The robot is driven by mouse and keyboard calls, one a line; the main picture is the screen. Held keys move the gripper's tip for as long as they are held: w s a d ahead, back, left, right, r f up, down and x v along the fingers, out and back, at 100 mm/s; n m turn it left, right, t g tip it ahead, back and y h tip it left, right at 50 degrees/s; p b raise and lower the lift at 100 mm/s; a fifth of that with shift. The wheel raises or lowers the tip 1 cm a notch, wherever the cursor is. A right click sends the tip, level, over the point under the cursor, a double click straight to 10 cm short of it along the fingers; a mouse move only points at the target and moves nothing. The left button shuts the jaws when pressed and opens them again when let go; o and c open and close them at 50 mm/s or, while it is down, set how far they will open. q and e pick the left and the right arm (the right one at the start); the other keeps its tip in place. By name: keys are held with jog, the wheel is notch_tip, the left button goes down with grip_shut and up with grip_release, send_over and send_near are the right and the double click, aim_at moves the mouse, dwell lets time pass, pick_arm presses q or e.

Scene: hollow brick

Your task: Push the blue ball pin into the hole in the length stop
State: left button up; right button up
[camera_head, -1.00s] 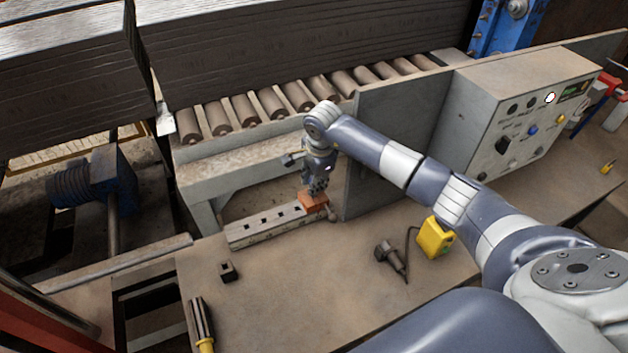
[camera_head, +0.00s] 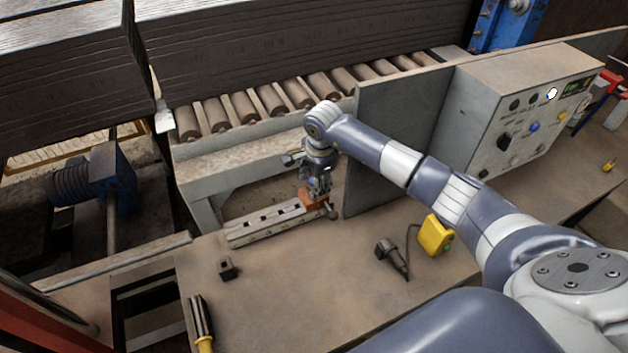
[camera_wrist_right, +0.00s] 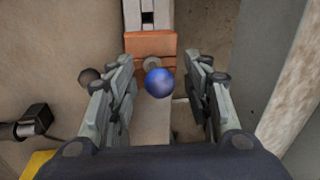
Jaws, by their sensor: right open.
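The blue ball pin shows in the right wrist view as a round blue ball (camera_wrist_right: 159,82), between my right gripper's fingers and in front of the orange block. A grey round collar shows just behind it; how deep the pin sits is hidden. The orange block, which looks like the length stop (camera_wrist_right: 150,45), sits on the pale rail (camera_head: 270,222) with square holes. It also shows in the head view (camera_head: 311,198) at the rail's right end. My right gripper (camera_wrist_right: 161,90) is open, its fingers on either side of the ball with gaps. My left gripper is not in view.
On the bench are a dark corded tool (camera_head: 392,257), a yellow box (camera_head: 435,236), a small dark block (camera_head: 228,268) and a yellow-handled tool (camera_head: 202,325). A grey panel (camera_head: 395,125) stands close behind my arm.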

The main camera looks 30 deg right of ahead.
notch_tip(320, 180, up, 12)
jog(key=s, duration=0.2)
jog(key=shift+s, duration=0.15)
jog(key=shift+f, duration=0.2)
dwell(0.4)
